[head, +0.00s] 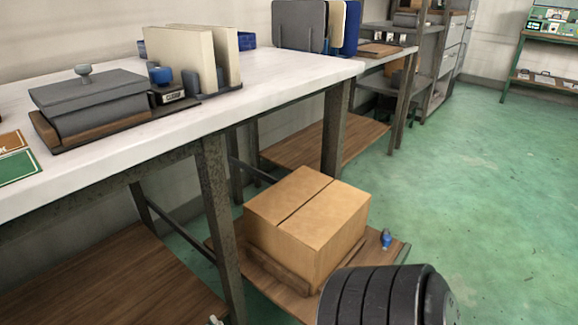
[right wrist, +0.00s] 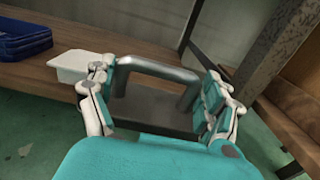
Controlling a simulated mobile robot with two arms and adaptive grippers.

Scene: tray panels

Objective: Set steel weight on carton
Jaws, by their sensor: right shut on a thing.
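The brown carton (head: 306,212) sits upright and closed on a low wooden board, right of the table legs in the head view. The steel weight (right wrist: 165,115), a dark grey block with a thick bar handle, shows in the right wrist view. My right gripper (right wrist: 158,92) is shut on it, with one finger at each side of the handle. The underside of the weight is hidden, and the carton is not in the wrist view. My left gripper is not in view.
A white-topped table (head: 283,72) bears a grey lidded box (head: 90,100) and upright panels (head: 190,52). A small blue object (head: 386,238) stands beside the carton. The wrist view shows a wooden shelf (right wrist: 40,88), a white tub (right wrist: 75,67) and a metal post (right wrist: 265,45). Green floor at right is clear.

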